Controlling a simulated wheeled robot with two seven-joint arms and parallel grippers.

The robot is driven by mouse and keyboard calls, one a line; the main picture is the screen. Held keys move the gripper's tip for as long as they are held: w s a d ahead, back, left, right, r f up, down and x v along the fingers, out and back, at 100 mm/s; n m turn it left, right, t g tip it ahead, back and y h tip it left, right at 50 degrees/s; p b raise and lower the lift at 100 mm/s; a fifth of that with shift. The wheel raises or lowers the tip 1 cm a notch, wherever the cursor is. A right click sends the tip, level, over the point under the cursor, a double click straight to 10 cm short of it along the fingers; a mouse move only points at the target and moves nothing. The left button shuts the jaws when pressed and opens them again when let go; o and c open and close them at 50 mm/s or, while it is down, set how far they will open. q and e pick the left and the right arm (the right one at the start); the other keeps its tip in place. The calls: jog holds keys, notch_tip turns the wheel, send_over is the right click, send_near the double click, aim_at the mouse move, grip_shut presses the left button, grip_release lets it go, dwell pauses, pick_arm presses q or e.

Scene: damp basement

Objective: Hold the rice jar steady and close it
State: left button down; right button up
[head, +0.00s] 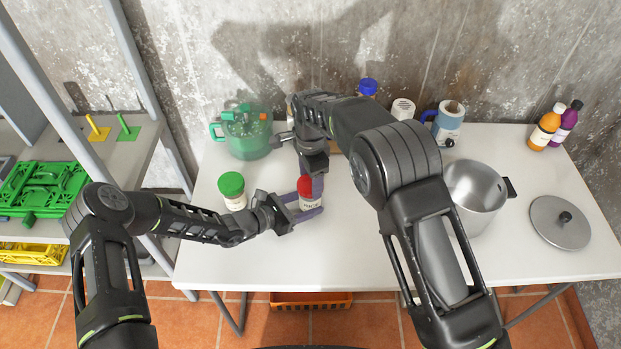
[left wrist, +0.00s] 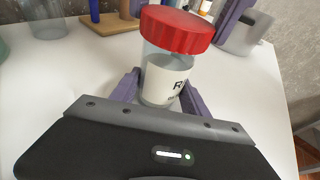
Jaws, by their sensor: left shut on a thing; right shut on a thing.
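The rice jar (head: 311,203) is a clear jar with a white label, upright on the white table. Its red lid (left wrist: 178,29) is on top of the jar mouth; I cannot tell if it is fully seated. My left gripper (head: 304,208) is shut on the jar body from the left, with its purple fingers (left wrist: 160,92) on either side of it. My right gripper (head: 312,184) reaches down from above and is shut on the red lid. Its purple fingers show beside the lid in the left wrist view. The right arm hides part of the table behind the jar.
A green-lidded jar (head: 232,190) stands just left of my left gripper. A green translucent pot (head: 246,140) is behind it. A steel pot (head: 474,194) and its lid (head: 559,222) are on the right. Several bottles line the back. The table's front strip is clear.

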jog(key=o, duration=1.5)
pick_arm(q)
jog(key=shift+c, duration=2.3)
grip_release()
pick_arm(e)
notch_tip(320, 180, up, 12)
jog(key=shift+r, duration=0.1)
pick_arm(q)
jog(key=v, duration=1.1)
jog(key=shift+s+a+r, duration=0.25)
